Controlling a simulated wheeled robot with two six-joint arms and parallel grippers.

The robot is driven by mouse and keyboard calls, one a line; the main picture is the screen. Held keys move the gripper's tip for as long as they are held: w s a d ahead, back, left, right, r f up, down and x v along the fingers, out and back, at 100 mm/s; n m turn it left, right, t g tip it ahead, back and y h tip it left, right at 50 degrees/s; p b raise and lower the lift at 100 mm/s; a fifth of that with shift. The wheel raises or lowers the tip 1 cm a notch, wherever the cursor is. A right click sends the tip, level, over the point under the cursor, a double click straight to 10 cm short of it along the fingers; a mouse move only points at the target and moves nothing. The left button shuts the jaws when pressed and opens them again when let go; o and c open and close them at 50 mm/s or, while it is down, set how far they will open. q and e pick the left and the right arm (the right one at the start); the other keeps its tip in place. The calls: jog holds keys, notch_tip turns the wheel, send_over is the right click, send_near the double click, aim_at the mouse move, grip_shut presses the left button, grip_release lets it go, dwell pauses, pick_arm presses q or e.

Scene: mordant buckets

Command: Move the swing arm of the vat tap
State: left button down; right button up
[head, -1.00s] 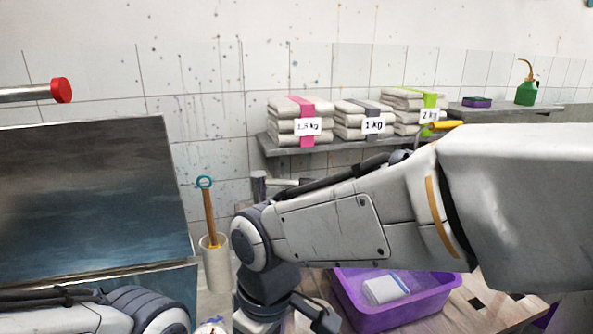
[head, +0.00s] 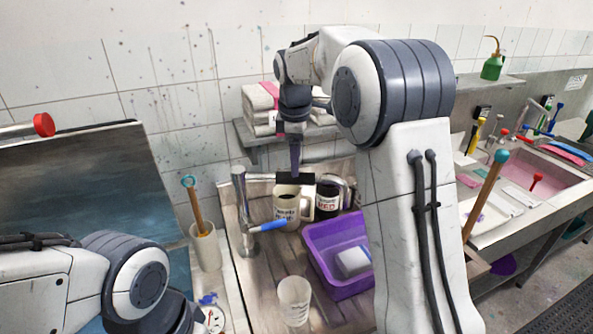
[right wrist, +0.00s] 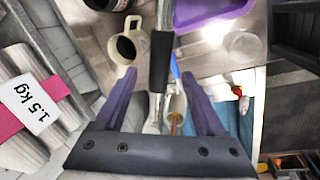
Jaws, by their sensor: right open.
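The vat tap (head: 241,205) is a grey metal post at the back of the wooden counter, with a blue lever (head: 267,227) low on its right. Its swing arm (head: 260,178) points right from the top and ends in a black sleeve (head: 310,179). My right gripper (head: 295,165) points down at the sleeve from above. In the right wrist view the black sleeve (right wrist: 160,62) shows between the spread fingertips of the open gripper (right wrist: 159,77), which is not closed on it. Contact cannot be told. My left gripper is out of view; only its arm shows.
A white mug (head: 284,204) stands under the swing arm, with a dark mug (head: 328,199) beside it. A purple tub (head: 322,240) and a clear cup (head: 294,297) stand nearer. A holder with a wooden-handled tool (head: 206,250) stands left of the tap. Bagged stacks (head: 258,100) lie on the shelf.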

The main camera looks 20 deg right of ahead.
jog(key=f, duration=0.2)
jog(key=w+f+p, duration=0.1)
jog(key=f, duration=0.2)
jog(key=shift+d+f, duration=0.2)
jog(key=shift+f, duration=0.15)
grip_shut()
jog(key=shift+r, duration=0.1)
dwell(0.9)
jog(key=shift+d, duration=0.15)
